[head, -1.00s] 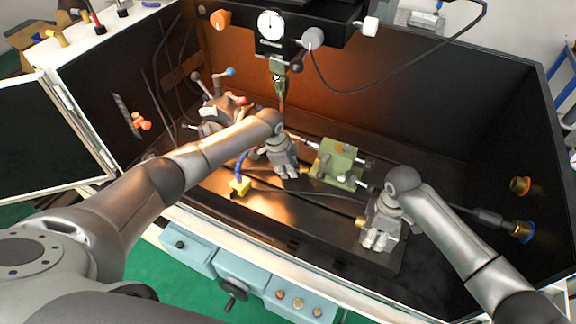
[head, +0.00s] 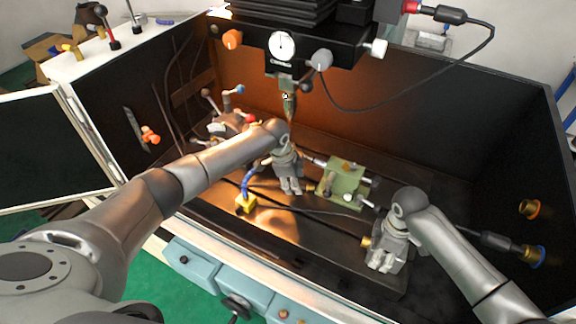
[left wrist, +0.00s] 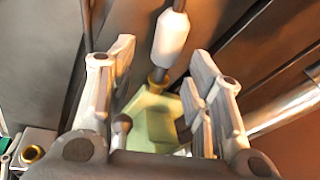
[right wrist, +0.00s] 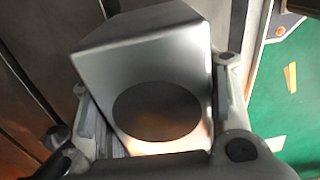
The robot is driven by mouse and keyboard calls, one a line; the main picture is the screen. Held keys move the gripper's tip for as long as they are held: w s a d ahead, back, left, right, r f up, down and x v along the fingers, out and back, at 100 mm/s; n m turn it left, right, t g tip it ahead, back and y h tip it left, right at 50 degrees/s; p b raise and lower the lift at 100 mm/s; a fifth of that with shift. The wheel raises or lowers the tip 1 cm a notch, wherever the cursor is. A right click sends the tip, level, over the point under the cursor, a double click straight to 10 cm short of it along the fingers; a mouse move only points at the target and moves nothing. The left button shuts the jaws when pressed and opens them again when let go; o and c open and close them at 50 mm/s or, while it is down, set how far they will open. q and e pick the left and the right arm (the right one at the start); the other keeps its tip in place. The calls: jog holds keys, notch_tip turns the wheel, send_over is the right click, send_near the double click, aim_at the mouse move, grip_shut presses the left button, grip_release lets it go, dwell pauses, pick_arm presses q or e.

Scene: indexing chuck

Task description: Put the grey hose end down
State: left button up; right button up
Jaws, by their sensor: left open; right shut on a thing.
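A pale grey hose end (left wrist: 172,38), a sleeve with a brass tip, shows in the left wrist view beyond my left fingers, its tip close to the green fixture (left wrist: 152,118). That fixture (head: 343,180) stands on the dark bed in the head view. My left gripper (head: 290,187) is open, just left of the fixture; I see nothing gripped between its fingers. My right gripper (head: 381,264) is shut on a grey metal block (right wrist: 150,75) with a dark round face, low at the bed's front. Whether the block belongs to a hose cannot be told.
A yellow block (head: 246,203) with a blue hose lies left on the bed. A dark hose end (head: 500,241) sits at the blue-ringed port (head: 531,257) on the right wall. The machine head with a dial (head: 282,46) hangs above. Dark walls enclose the bed.

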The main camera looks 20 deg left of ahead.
pick_arm(q)
jog(key=v, duration=1)
jog(key=shift+r, duration=0.1)
pick_arm(e)
jog(key=o, duration=1.2)
jog(key=shift+r, duration=0.1)
notch_tip(320, 180, up, 12)
jog(key=shift+f, duration=0.1)
